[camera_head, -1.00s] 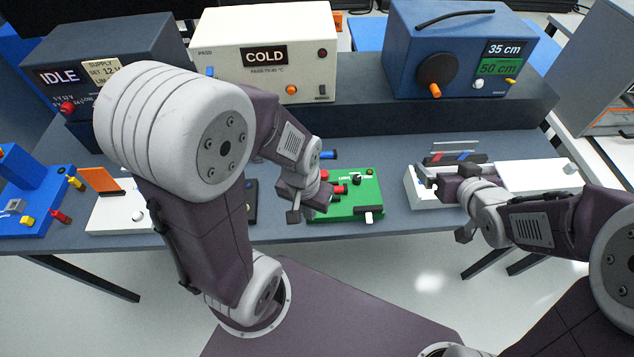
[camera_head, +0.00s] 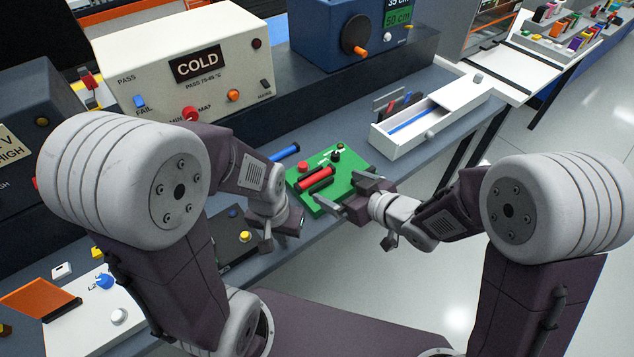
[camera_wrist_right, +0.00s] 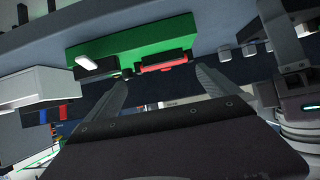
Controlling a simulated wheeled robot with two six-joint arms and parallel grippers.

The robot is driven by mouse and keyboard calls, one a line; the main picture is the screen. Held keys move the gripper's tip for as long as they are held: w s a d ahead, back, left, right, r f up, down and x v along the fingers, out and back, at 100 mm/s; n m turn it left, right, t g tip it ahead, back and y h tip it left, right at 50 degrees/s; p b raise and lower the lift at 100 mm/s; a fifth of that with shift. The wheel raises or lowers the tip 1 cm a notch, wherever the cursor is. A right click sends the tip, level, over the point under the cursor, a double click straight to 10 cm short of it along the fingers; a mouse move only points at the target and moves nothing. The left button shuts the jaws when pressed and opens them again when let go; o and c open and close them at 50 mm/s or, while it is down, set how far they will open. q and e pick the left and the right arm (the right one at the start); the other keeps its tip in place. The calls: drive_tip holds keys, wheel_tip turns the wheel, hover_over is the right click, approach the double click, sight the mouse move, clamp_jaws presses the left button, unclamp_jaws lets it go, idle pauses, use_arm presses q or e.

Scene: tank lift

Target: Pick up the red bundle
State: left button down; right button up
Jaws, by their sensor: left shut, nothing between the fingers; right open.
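A red bar that looks like the red bundle (camera_head: 316,179) lies on a green board (camera_head: 345,163) on the bench. It also shows in the right wrist view (camera_wrist_right: 163,66), on the green board (camera_wrist_right: 150,40). My right gripper (camera_head: 350,190) is open and empty at the board's near right edge. In the right wrist view the open fingers (camera_wrist_right: 162,88) spread toward the red bar, which sits between their lines, apart from them. My left gripper (camera_head: 288,224) is shut and empty, left of the board near a dark box.
A blue rod (camera_head: 285,153) lies behind the board. A white open tray (camera_head: 400,148) with a blue strip stands to the right. The cream COLD box (camera_head: 150,55) and blue box (camera_head: 325,35) stand behind.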

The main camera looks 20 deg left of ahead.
sight(317, 177)
use_arm(q)
drive_tip(key=shift+s+a, duration=0.35)
drive_tip(key=shift+s, duration=0.05)
use_arm(e)
drive_tip(key=a, duration=0.1)
drive_tip(key=a+f, duration=0.1)
drive_tip(key=w+a, duration=0.1)
drive_tip(key=shift+w+a+f, duration=0.1)
drive_tip(key=shift+a+f, duration=0.15)
use_arm(q)
drive_tip(key=shift+w+d, duration=0.1)
drive_tip(key=shift+w, duration=0.05)
use_arm(e)
drive_tip(key=shift+w, duration=0.2)
use_arm(q)
drive_tip(key=shift+d, duration=0.1)
use_arm(e)
drive_tip(key=shift+w+a+f, duration=0.15)
drive_tip(key=shift+w+f, duration=0.05)
drive_tip(key=shift+w, duration=0.05)
use_arm(q)
drive_tip(key=shift+r, duration=0.15)
use_arm(e)
drive_tip(key=x, duration=0.4)
drive_tip(key=shift+s+a+r, duration=0.1)
drive_tip(key=shift+a, duration=0.1)
drive_tip(key=shift+w+a, duration=0.15)
drive_tip(key=shift+w, duration=0.05)
